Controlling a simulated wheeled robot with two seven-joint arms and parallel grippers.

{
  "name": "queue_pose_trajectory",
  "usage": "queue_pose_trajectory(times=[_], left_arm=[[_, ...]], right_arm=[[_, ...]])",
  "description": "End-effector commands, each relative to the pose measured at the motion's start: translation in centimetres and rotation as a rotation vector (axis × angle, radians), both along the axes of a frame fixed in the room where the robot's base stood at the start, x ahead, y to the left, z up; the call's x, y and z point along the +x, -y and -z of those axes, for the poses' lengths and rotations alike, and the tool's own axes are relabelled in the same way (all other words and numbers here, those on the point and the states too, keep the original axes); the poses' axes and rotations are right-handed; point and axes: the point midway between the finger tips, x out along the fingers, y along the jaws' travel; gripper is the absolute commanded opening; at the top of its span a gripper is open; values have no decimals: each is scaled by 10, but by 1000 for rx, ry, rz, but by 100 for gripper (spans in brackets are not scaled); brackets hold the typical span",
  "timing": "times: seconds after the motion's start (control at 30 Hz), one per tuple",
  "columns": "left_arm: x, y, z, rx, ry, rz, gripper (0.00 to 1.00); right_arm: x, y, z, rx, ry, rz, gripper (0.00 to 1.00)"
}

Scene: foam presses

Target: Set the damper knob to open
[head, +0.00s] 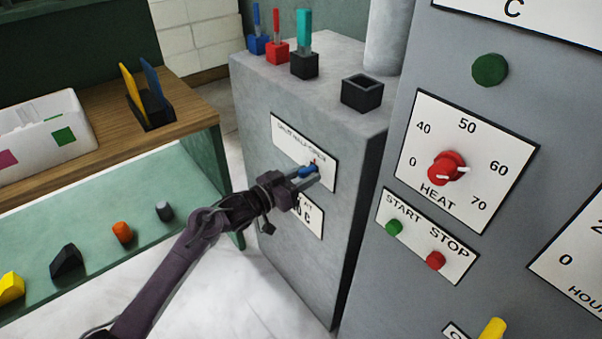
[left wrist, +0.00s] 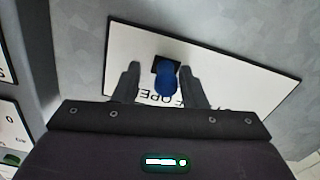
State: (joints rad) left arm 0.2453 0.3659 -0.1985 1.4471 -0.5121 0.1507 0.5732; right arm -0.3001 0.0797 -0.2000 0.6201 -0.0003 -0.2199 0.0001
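The blue damper knob (head: 306,171) sits on a white lettered plate (head: 290,142) on the front of a grey cabinet. In the left wrist view the knob (left wrist: 167,78) stands by a black square on the plate (left wrist: 225,62), whose lettering is partly hidden and seems to include "OPEN". My left gripper (head: 311,174) is at the plate, with its fingers (left wrist: 163,68) open on either side of the knob. Small gaps show between fingers and knob in the wrist view. The knob's setting cannot be told. My right gripper is not in view.
A grey panel at right carries a red heat knob (head: 446,168), a green start button (head: 394,227) and a red stop button (head: 435,260). Coloured tools in holders and an empty black holder (head: 362,93) stand on the cabinet. A green bench (head: 150,195) is at left.

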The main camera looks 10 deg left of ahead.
Motion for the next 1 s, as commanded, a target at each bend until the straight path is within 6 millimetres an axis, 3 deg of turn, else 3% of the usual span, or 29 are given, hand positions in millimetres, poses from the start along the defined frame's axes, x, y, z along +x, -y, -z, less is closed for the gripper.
queue_pose_trajectory(times=[0.37,0.7,1.0], left_arm=[[-2,-5,0,2,1,-6,43],[-46,-37,1,3,-1,-3,43],[-61,-49,-1,1,1,-3,43]], right_arm=[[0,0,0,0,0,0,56],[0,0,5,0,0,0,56],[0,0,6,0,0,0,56]])
